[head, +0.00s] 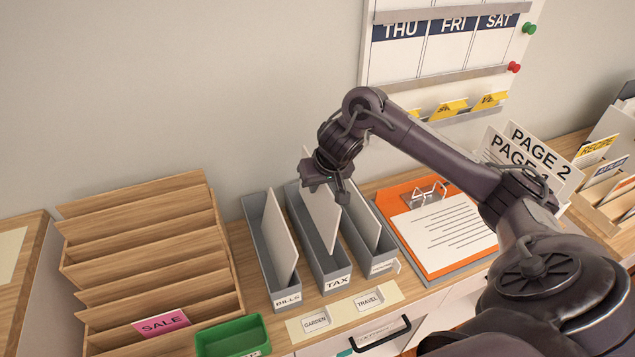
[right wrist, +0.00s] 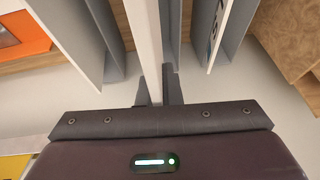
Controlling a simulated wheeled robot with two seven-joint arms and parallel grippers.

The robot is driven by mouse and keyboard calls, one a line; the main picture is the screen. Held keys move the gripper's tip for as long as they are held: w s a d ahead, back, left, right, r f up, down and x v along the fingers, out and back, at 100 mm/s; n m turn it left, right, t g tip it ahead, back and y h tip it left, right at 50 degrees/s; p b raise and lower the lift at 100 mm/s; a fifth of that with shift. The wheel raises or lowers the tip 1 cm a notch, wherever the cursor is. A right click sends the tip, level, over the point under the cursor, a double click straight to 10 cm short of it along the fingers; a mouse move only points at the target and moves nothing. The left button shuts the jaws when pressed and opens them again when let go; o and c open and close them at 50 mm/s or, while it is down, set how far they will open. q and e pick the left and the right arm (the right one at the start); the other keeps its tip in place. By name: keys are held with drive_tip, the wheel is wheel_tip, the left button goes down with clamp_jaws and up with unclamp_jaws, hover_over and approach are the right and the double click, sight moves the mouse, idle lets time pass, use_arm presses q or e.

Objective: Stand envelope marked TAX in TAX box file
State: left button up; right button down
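The TAX box file (head: 333,283) is a narrow grey open-topped box in the middle of a row on the wooden surface. A white envelope (head: 322,222) stands near upright with its lower part inside that box; any marking on it is hidden. My right gripper (head: 328,186) is above the box at the envelope's upper edge. In the right wrist view, the right gripper's fingers (right wrist: 158,92) flank the envelope (right wrist: 145,40) closely and appear shut on it. Whether the envelope's lower edge touches the box floor is hidden. My left gripper is not in view.
A grey BILLS box file (head: 287,300) with a white envelope stands left of TAX; another filled box file (head: 381,268) stands right. A wooden sorter (head: 150,250) and green tray (head: 232,338) are left. An orange clipboard (head: 405,200) lies right. The wall is close behind.

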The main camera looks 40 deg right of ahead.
wheel_tip(320, 180, down, 10)
drive_tip(key=b, duration=0.4)
drive_tip(key=shift+f, duration=0.25)
idle(0.4)
drive_tip(key=c, duration=1.5)
unclamp_jaws()
drive_tip(key=shift+c, duration=0.2)
drive_tip(key=shift+o, duration=1.4)
drive_tip(key=shift+a, duration=0.1)
